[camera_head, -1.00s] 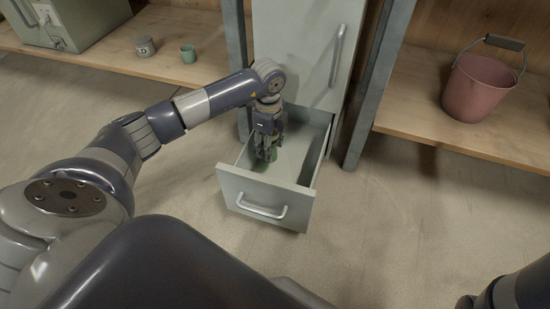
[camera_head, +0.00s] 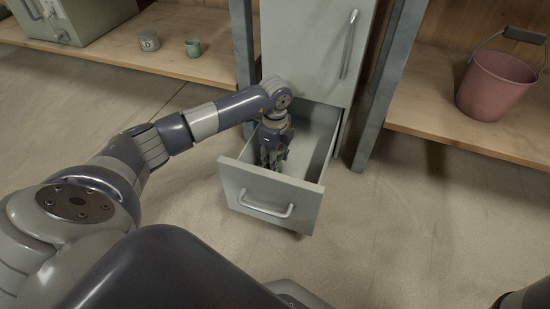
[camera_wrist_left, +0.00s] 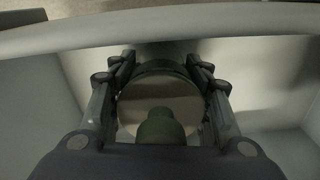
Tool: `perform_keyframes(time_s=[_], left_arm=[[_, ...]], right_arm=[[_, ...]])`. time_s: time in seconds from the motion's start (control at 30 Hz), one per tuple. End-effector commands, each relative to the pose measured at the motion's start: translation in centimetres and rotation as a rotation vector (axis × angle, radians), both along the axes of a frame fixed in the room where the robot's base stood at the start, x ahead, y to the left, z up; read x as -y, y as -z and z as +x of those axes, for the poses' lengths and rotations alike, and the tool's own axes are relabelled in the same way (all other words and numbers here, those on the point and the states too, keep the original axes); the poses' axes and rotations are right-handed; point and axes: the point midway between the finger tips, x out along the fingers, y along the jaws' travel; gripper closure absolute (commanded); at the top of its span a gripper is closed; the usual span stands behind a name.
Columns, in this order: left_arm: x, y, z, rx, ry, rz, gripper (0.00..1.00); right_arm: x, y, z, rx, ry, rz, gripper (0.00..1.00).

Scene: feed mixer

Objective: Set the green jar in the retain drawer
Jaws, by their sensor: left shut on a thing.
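The retain drawer (camera_head: 265,188) is pulled open low in the grey cabinet in the head view. My left gripper (camera_head: 270,162) reaches down inside it, near its left side and behind the front panel. In the left wrist view my left gripper (camera_wrist_left: 160,98) is shut on the green jar (camera_wrist_left: 160,127), with a finger on each side. The jar shows a pale round face, a dark green rim and a green knob. In the head view the jar is almost wholly hidden by the gripper and drawer front. I cannot tell whether it touches the drawer floor.
The drawer's right part is empty. Blue-grey posts (camera_head: 388,85) flank the cabinet. A pink bucket (camera_head: 493,86) stands on the right shelf. The floor in front is clear.

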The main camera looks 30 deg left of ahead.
Motion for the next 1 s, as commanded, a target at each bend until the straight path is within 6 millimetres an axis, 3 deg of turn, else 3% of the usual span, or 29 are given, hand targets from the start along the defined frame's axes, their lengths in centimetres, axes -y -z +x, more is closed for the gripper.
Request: perform_keyframes(time_s=[0.03,0.1,0.57,0.77,1.0], left_arm=[[0.0,0.1,0.0,-0.001,0.001,0.0,0.52],[0.0,0.1,0.0,-0.001,0.001,0.0,0.36],[0.0,-0.3,0.0,0.0,0.0,0.0,0.36],[0.0,-2.4,0.0,0.001,-0.001,0.0,0.36],[0.0,-6.9,0.0,0.001,0.001,0.0,0.36]], right_arm=[[0.0,0.0,0.0,0.0,0.0,0.0,0.8],[0.0,0.0,0.0,0.0,0.0,0.0,0.8],[0.0,0.0,0.0,0.0,0.0,0.0,0.8],[0.0,-1.6,0.0,-0.001,0.0,0.0,0.8],[0.0,-4.7,0.1,-0.001,0.001,0.0,0.8]])
